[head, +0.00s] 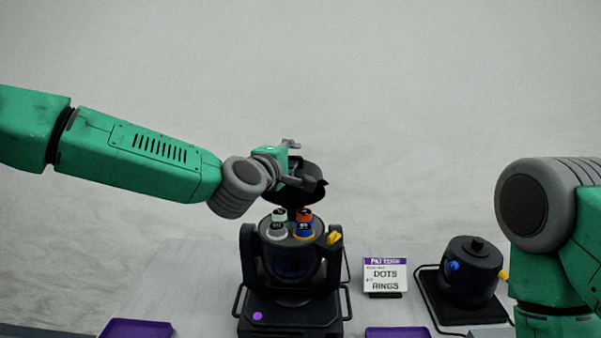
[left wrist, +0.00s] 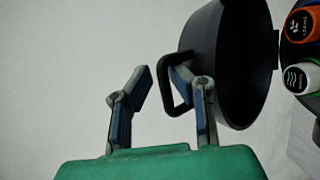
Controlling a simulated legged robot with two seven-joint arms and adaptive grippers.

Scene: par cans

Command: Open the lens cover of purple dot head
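The purple dot head (head: 290,312) is a black lamp on a base with a purple dot (head: 257,316), at the lower middle of the head view. Its black lens cover (head: 309,196) stands raised above the body, exposing the top with white, orange, grey and blue round pieces. In the left wrist view the cover (left wrist: 245,60) is tilted on edge with a loop handle (left wrist: 165,75). My left gripper (left wrist: 160,78) has its fingers apart at the handle; one finger overlaps the loop. Whether it touches is unclear. My right gripper is out of view.
A second black lamp (head: 470,275) with blue and yellow knobs stands at the right, near my right arm. A sign (head: 385,276) reading DOTS and RINGS stands between the lamps. Purple trays (head: 135,328) (head: 398,333) lie at the front edge.

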